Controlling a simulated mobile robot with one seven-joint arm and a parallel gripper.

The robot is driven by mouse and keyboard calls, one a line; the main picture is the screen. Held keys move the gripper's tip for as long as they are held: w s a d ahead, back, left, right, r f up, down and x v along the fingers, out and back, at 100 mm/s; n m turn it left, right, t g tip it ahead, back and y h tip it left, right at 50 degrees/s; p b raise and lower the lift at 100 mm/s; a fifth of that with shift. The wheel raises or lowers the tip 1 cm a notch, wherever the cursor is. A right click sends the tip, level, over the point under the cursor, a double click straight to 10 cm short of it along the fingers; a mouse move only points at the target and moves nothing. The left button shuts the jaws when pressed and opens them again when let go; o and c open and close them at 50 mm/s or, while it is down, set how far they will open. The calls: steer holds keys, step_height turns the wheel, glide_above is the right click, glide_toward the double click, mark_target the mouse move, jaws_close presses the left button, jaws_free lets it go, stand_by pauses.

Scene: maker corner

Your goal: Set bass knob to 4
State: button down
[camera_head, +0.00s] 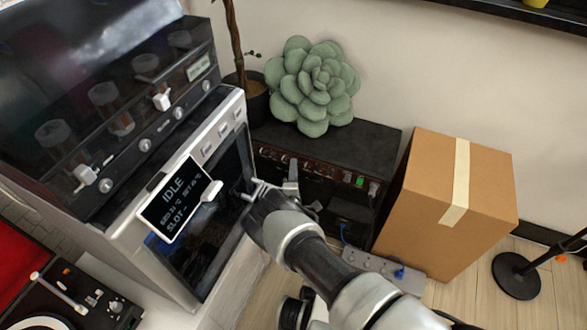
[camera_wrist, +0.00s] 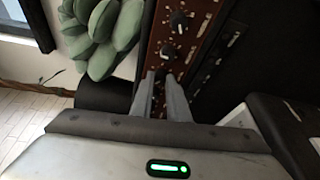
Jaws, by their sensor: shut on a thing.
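The amplifier (camera_head: 345,145) is a black box with a brown control panel along its front. In the wrist view its brown panel (camera_wrist: 192,40) runs up from the fingertips. Two dark knobs with light pointer marks, one at the top (camera_wrist: 180,20) and one just below it (camera_wrist: 168,51), show clear of my fingers. My gripper (camera_head: 291,168) reaches the left part of the panel. In the wrist view my gripper (camera_wrist: 162,78) is shut on a knob in the same row. That knob is mostly hidden between the fingers, and its label and pointer cannot be read.
A green succulent cushion (camera_head: 310,85) sits on the amplifier. A silver machine with an IDLE display (camera_head: 178,200) stands close on the left. A cardboard box (camera_head: 455,200) stands on the right. A power strip (camera_head: 375,268) and a black stand base (camera_head: 516,276) are on the floor.

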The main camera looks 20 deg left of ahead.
steer(key=m, duration=0.1)
steer(key=m+t+b, duration=0.1)
steer(key=m, duration=0.1)
steer(key=m+b, duration=0.1)
steer(key=shift+f+m+t, duration=0.3)
steer(key=shift+m+t, duration=0.1)
steer(key=shift+m, duration=0.3)
steer(key=c, duration=1.7)
jaws_free()
steer(key=shift+s, duration=0.15)
